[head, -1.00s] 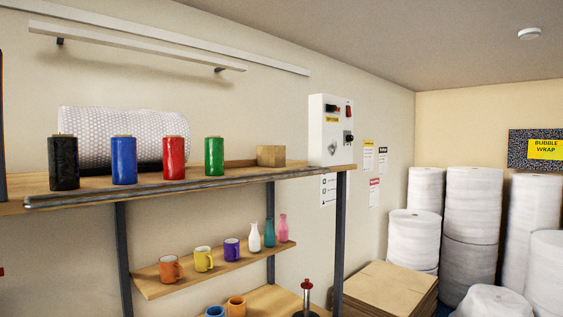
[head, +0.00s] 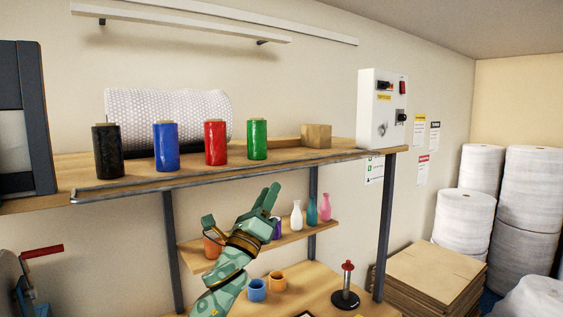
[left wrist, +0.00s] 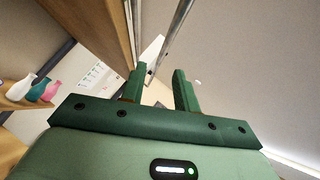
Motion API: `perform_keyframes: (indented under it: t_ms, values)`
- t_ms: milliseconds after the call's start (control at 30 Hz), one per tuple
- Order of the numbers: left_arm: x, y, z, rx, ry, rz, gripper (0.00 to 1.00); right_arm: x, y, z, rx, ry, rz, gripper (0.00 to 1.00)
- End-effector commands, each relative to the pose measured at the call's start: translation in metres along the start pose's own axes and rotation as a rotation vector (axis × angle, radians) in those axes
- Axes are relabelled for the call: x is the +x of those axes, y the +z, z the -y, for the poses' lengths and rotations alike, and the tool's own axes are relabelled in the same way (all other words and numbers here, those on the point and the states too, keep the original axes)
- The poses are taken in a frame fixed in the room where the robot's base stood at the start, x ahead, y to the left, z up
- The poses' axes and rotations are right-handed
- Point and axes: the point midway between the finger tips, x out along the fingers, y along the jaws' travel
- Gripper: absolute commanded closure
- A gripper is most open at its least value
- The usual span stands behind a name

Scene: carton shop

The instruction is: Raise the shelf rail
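The shelf rail (head: 190,183) is a thin grey metal bar along the front edge of the wooden upper shelf (head: 290,158). It shows in the left wrist view (left wrist: 177,38) as a bright bar running up and away, beyond and between the fingers in the picture. My left gripper (head: 268,196) is green and points up, below the rail and in front of the lower shelf. In the left wrist view its two fingers (left wrist: 157,84) stand apart with nothing gripped. It does not appear to touch the rail. My right gripper is out of view.
Black (head: 107,151), blue (head: 165,146), red (head: 215,142) and green (head: 257,139) rolls stand on the upper shelf, before a bubble-wrap roll (head: 140,108). A control box (head: 382,108) is at the right end. Mugs and vases (head: 296,214) stand on the lower shelf (head: 289,239).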

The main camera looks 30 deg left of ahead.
Motion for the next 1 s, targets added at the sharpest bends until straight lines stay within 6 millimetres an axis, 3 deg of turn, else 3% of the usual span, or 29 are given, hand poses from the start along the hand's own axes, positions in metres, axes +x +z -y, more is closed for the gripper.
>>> perform_keyframes:
  t_ms: [100,300,500,733,767,867,1000]
  values:
    - [0.033,0.003,0.003,-0.004,0.000,0.001,0.69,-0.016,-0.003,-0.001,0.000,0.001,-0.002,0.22]
    - [0.066,0.001,0.001,-0.003,0.001,0.000,0.69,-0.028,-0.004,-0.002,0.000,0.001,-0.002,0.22]
    - [0.078,0.000,0.001,-0.003,-0.001,-0.001,0.69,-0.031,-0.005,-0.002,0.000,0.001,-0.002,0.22]
    - [0.078,-0.001,0.000,-0.003,0.000,-0.001,0.69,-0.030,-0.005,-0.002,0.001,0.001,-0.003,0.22]
    - [0.078,-0.001,0.000,-0.002,0.000,-0.001,0.72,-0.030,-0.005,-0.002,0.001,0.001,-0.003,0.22]
    - [0.078,-0.001,0.000,-0.002,0.000,-0.001,1.00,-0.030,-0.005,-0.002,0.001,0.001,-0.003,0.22]
    - [0.078,-0.001,0.000,-0.002,0.000,-0.001,1.00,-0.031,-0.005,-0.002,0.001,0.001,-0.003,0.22]
